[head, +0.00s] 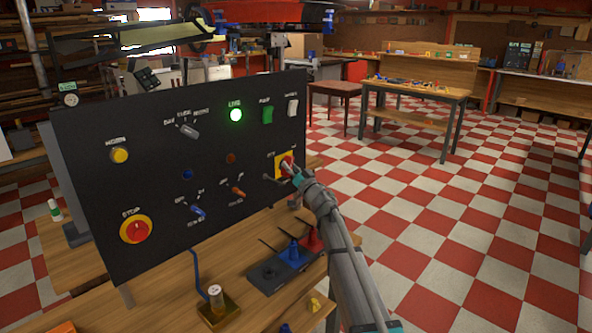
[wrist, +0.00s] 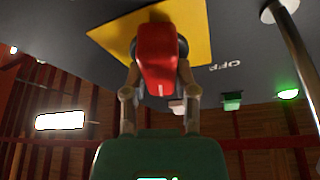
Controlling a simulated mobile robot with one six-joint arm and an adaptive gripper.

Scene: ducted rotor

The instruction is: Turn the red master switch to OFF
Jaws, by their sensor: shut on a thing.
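The red master switch (head: 288,161) sits on a yellow plate (head: 279,175) at the right side of the black panel (head: 110,185). My gripper (head: 289,168) reaches it from the lower right and covers part of it in the head view. In the wrist view the red switch handle (wrist: 157,58) stands between the two fingers of my gripper (wrist: 158,80), which is shut on it. The yellow plate (wrist: 198,28) lies behind the handle. An OFF label (wrist: 226,66) is to the right of the plate there. The handle's exact setting is hard to tell.
A green lamp (head: 236,115) on the panel is lit. A red STOP button (head: 136,231), a yellow button (head: 119,155) and several small switches share the panel. A blue and a red connector (head: 311,238) stand on the bench below my arm. Checkered floor lies open at right.

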